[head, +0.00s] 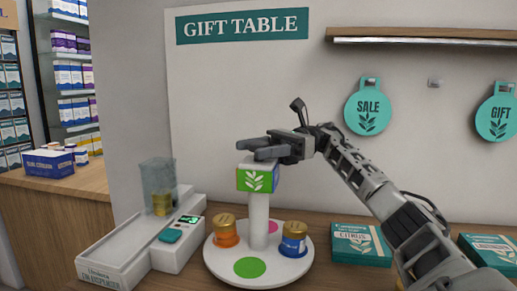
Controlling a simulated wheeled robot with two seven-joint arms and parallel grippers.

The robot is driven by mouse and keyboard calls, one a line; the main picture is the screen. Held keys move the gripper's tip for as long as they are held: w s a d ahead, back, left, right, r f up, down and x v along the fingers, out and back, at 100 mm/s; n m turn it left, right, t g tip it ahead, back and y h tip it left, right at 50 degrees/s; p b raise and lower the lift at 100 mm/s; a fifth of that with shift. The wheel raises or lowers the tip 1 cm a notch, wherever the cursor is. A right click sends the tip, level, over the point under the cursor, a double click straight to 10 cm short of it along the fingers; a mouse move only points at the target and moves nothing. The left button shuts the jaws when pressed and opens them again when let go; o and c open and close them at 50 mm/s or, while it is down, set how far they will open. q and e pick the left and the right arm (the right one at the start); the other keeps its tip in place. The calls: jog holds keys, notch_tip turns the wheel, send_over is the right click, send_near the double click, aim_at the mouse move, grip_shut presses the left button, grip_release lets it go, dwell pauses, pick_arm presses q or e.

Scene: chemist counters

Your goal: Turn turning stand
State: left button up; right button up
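The turning stand (218,262) stands on the wooden counter. It has a round white base, a white post and a block (258,180) on top with a green leaf face and a blue side. An orange jar (226,234) and a blue jar (294,243), both with gold lids, stand on the base. Green and pink discs mark the base. My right gripper (260,148) is at the top of the stand, its fingers pointing left just above the block. I cannot tell whether it touches the stand or how far its fingers are apart. My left gripper is out of view.
A white dispenser (125,258) with a clear bin stands close left of the stand. Teal boxes (361,243) lie to the right, partly beside my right arm. A wall shelf (425,37) and hanging teal tags (368,108) are behind. Stocked shelves are at far left.

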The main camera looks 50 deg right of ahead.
pick_arm(q)
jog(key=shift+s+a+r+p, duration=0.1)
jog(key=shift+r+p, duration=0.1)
jog(key=shift+p, duration=0.8)
pick_arm(e)
jog(key=v, duration=0.7)
jog(key=shift+d, duration=0.25)
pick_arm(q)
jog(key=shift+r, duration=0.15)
